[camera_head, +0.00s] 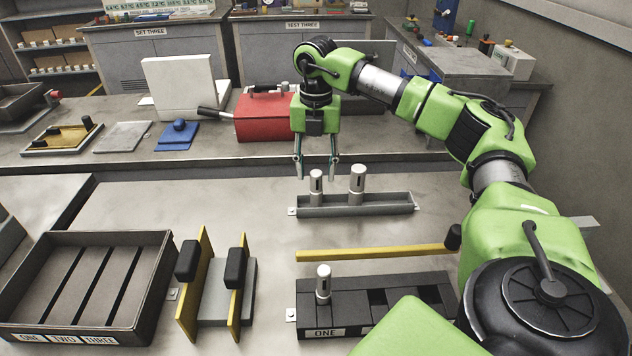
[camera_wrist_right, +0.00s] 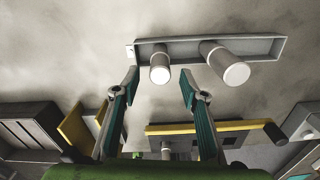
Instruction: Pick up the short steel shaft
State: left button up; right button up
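Two steel shafts stand upright in a narrow grey tray (camera_head: 385,209) on the near bench. The left shaft (camera_head: 316,186) looks thinner and a little shorter than the right shaft (camera_head: 357,184). In the right wrist view, the left shaft (camera_wrist_right: 160,70) and the right shaft (camera_wrist_right: 229,68) show near the tray's rim (camera_wrist_right: 266,40). My right gripper (camera_head: 316,170) is open and empty, pointing down, above the tray's left part near the left shaft. Its spread fingers also show in the wrist view (camera_wrist_right: 159,95), clear of both shafts. My left gripper is not in view.
A third shaft (camera_head: 323,284) stands in the black slotted block (camera_head: 375,320) labelled ONE. A yellow bar (camera_head: 370,253) lies between the block and tray. A yellow-sided stand (camera_head: 205,285) and a divided bin (camera_head: 160,270) stand left. A red toolbox (camera_head: 262,122) is behind.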

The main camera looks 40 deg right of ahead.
aim_at(316, 172)
notch_tip(316, 172, down, 3)
jog(key=shift+d+f, duration=0.15)
jog(key=shift+f, duration=0.05)
jog(key=shift+c, duration=0.5)
grip_shut()
jog(key=shift+w, duration=0.1)
jog(key=shift+r, duration=0.1)
